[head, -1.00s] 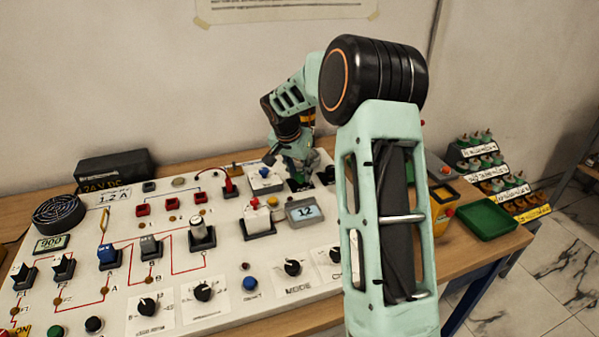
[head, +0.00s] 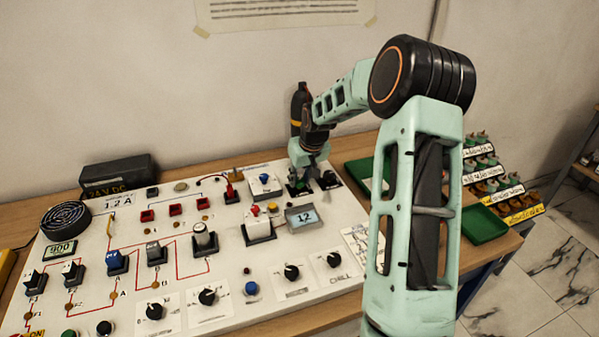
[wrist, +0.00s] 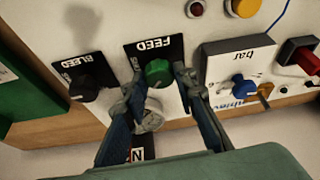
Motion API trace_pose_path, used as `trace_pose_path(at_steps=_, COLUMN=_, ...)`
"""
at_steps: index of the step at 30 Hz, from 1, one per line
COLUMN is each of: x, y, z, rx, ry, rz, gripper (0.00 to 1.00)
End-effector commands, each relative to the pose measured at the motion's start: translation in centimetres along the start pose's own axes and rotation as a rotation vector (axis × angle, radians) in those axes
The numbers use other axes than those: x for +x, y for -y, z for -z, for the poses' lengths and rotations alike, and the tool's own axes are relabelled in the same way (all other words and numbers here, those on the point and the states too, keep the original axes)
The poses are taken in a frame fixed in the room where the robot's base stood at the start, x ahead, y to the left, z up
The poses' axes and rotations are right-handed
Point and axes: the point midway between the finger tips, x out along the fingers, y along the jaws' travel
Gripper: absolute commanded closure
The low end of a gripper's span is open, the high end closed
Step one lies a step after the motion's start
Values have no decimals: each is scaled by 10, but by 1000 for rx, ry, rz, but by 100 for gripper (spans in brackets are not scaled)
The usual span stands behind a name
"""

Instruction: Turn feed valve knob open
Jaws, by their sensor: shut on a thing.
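The green feed valve knob (wrist: 158,72) sits on a black plate labelled FEED in the wrist view. My gripper (wrist: 159,80) has one finger on each side of the knob and is shut on it. In the head view my gripper (head: 302,182) reaches down at the back right of the white panel (head: 330,257) and mostly hides the knob. The black bleed knob (wrist: 85,88) is on its own plate beside it.
A block with a blue knob (wrist: 240,85) stands close to the feed knob. A round pale part (wrist: 153,112) shows between my fingers. Green trays (head: 487,224) lie to the right, near a rack of several small parts (head: 490,180).

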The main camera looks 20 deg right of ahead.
Motion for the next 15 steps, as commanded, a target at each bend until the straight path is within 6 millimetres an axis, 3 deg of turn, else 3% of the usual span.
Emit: trace_pose_path(at_steps=15, x=-1, y=-4, z=2, rx=-431, ry=-2, rz=180, gripper=99)
